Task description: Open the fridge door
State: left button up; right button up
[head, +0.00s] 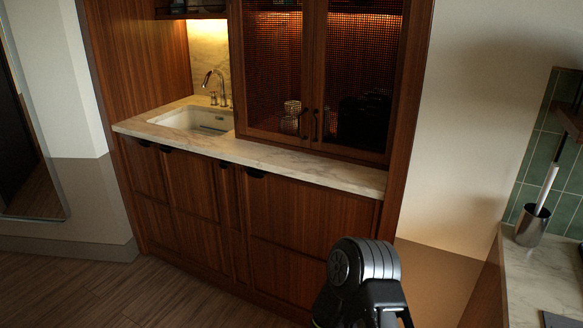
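No fridge can be told apart in the head view. A wooden kitchenette unit stands ahead, with closed lower wooden fronts (290,214) under a marble counter (285,159). Small dark pulls (255,173) sit along the top edge of these fronts. I cannot tell whether a fridge is behind one of them. Part of my black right arm shows at the bottom, right of centre, in front of the unit's right end. Its gripper fingers are not in view. My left arm and gripper are not in view.
A white sink (199,121) with a tap (212,83) is at the counter's left. Closed mesh-fronted upper doors (270,65) stand on the counter. At the right, another marble counter (540,272) holds a metal cup (532,225). Wooden floor (140,293) lies open at lower left.

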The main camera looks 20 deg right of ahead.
aim_at(293, 225)
jog(key=i+l+z, duration=0.15)
jog(key=i+z, duration=0.3)
jog(key=i+l+z, duration=0.1)
jog(key=i+z, duration=0.2)
jog(key=z, duration=0.2)
jog(key=i+j+z, duration=0.15)
jog(key=i+z, duration=0.3)
jog(key=u, duration=0.35)
